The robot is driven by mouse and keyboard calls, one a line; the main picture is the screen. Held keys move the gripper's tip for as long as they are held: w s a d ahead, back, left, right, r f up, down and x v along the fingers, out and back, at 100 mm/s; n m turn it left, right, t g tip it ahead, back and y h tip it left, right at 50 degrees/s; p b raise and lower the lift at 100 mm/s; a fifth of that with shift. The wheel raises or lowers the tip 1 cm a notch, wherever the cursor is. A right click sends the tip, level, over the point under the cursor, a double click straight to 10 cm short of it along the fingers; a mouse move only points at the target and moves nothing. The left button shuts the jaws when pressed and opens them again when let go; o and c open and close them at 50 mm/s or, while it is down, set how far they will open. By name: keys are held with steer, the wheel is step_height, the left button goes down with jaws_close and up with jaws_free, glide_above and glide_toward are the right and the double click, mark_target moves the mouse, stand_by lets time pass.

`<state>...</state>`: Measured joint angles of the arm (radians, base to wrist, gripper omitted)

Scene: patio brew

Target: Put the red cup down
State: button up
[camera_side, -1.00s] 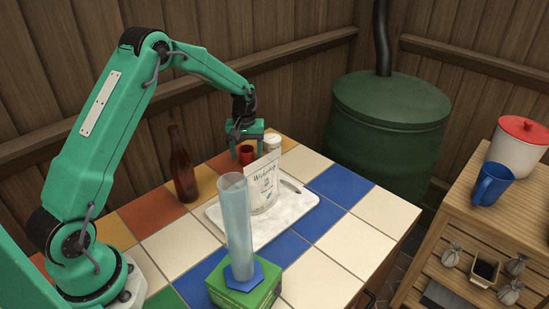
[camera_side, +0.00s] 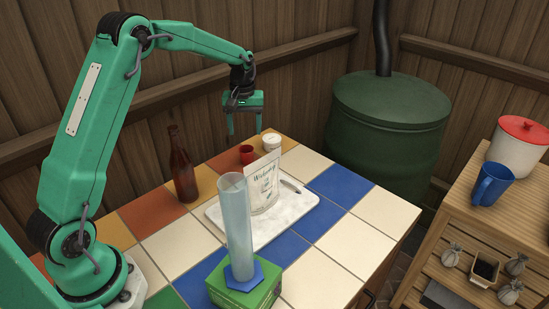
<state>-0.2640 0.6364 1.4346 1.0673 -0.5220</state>
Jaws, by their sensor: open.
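The small red cup (camera_side: 246,154) stands upright on the tiled table (camera_side: 375,219), near its far edge. My gripper (camera_side: 244,136) is open and empty above the cup, with its fingers pointing down and apart from it. The cup is clear of the jaws and rests on the tiles.
A white-lidded jar (camera_side: 271,141) stands just right of the cup. A printed bag (camera_side: 264,186) sits on a white board (camera_side: 287,216) in front. A brown bottle (camera_side: 182,170) is to the left. A tall clear cylinder (camera_side: 238,228) stands on a green box (camera_side: 247,291) nearer the camera.

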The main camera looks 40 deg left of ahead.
steer(key=shift+r, duration=1.6)
steer(key=s+d+r+m+t, duration=0.35)
steer(key=s+d+r, duration=0.55)
steer(key=s+r, duration=0.4)
steer(key=s+d+f+m+t, duration=0.1)
steer(key=s+d+m, duration=0.1)
steer(key=s, duration=0.6)
steer(key=s+d+f+m+t, duration=0.1)
steer(key=s+d+m, duration=0.2)
steer(key=s, duration=0.5)
steer(key=shift+s, duration=0.3)
steer(key=shift+m, duration=0.25)
